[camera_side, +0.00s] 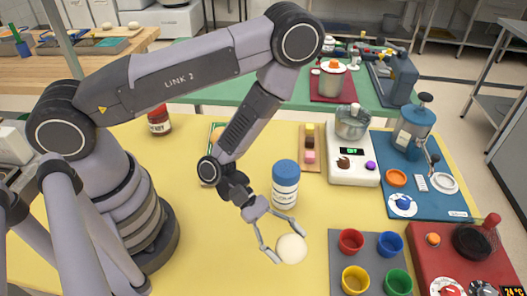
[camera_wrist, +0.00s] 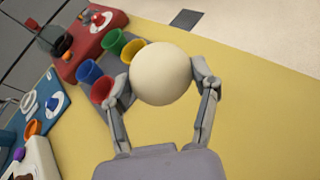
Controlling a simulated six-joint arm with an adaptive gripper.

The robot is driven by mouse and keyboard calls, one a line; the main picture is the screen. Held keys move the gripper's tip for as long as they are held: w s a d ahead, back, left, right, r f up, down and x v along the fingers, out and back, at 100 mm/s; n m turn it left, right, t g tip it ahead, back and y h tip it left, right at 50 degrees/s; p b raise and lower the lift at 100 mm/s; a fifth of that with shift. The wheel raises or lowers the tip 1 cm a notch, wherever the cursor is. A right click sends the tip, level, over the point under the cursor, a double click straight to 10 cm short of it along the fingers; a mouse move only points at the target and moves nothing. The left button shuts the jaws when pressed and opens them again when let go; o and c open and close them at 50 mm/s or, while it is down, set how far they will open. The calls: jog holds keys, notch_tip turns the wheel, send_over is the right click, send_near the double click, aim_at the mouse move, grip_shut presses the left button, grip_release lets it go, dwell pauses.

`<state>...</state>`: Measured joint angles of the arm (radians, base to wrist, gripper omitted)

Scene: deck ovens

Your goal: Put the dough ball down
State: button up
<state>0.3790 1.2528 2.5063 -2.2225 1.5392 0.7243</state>
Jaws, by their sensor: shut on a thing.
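The dough ball (camera_side: 291,248) is a smooth, pale cream ball near the front middle of the yellow table (camera_side: 200,262). My gripper (camera_side: 284,242) is shut on it, with a finger on each side. In the wrist view the dough ball (camera_wrist: 161,74) sits between the two fingertips of my gripper (camera_wrist: 161,84), above the yellow tabletop (camera_wrist: 255,120). I cannot tell whether the ball touches the table or hangs a little above it.
A grey mat (camera_side: 373,242) with red, blue, yellow and green cups lies just right of the ball. A blue-capped jar (camera_side: 285,186) stands close behind my gripper. A white scale (camera_side: 352,158) is further back. The tabletop left of the ball is clear.

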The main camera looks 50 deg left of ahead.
jog(key=shift+w+a+f+n+t, duration=0.35)
jog(key=shift+f+t, duration=0.1)
jog(key=shift+f, duration=0.05)
jog(key=shift+w+a+f+n+t, duration=0.3)
jog(key=shift+f+n+t, duration=0.05)
jog(key=shift+f+t, duration=0.1)
notch_tip(320, 180, down, 4)
jog(key=shift+w+a+f, duration=0.1)
jog(key=shift+w+f, duration=0.05)
jog(key=shift+f, duration=0.3)
jog(key=shift+f, duration=0.6)
jog(key=o, duration=1.2)
jog(key=shift+c, duration=0.2)
jog(key=shift+r, duration=0.1)
